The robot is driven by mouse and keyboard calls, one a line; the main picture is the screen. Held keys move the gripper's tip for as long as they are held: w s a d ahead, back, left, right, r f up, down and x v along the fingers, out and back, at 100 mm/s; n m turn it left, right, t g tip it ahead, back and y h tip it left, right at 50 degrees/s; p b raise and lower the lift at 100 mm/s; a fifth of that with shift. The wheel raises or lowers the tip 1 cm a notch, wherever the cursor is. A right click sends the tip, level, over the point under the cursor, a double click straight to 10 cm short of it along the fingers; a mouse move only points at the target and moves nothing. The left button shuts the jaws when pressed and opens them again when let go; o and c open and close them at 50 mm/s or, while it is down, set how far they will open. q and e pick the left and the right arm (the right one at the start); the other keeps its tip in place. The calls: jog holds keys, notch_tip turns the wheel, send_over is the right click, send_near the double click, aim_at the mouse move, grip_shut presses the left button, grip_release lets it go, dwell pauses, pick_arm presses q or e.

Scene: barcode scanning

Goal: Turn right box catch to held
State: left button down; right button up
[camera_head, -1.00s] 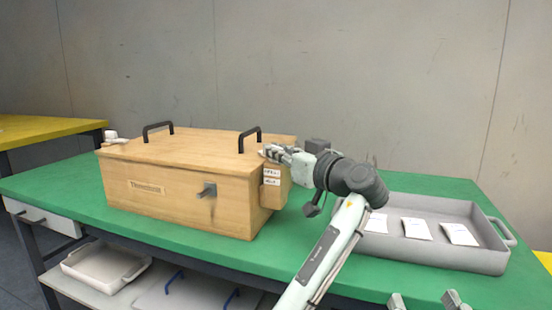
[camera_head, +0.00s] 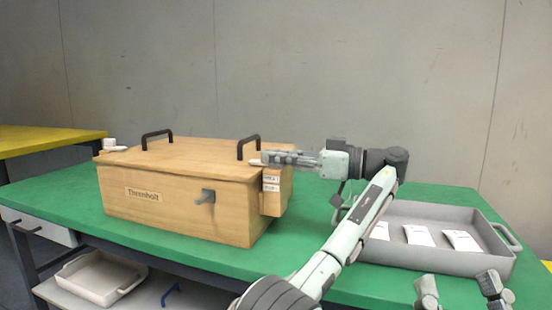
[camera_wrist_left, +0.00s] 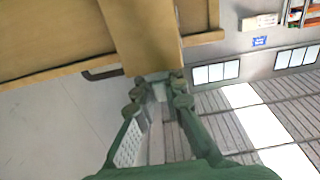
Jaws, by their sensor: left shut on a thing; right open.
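The wooden box (camera_head: 180,205) stands closed on the green table, with a front plate reading "Thremholt". My left gripper (camera_head: 268,161) is at the upper right edge of the box, lying about level and shut on the right box catch (camera_head: 255,162). Only a pale tip of the catch shows past the fingers. Two small white labels (camera_head: 271,183) sit just below it, too small to read. In the left wrist view the fingers (camera_wrist_left: 157,85) meet at the end of a wooden part; the catch is mostly hidden. My right gripper (camera_head: 460,289) is open and empty at the lower right.
The left catch (camera_head: 112,146) is at the box's far left end. A grey tray (camera_head: 440,260) with white packets lies at right, behind my left arm.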

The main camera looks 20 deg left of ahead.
dwell(0.4)
pick_arm(q)
jog(key=c, duration=1.6)
grip_release()
jog(key=shift+a, duration=0.1)
jog(key=shift+r, duration=0.1)
notch_tip(320, 180, up, 10)
jog(key=shift+f, duration=0.1)
jog(key=shift+s, duration=0.1)
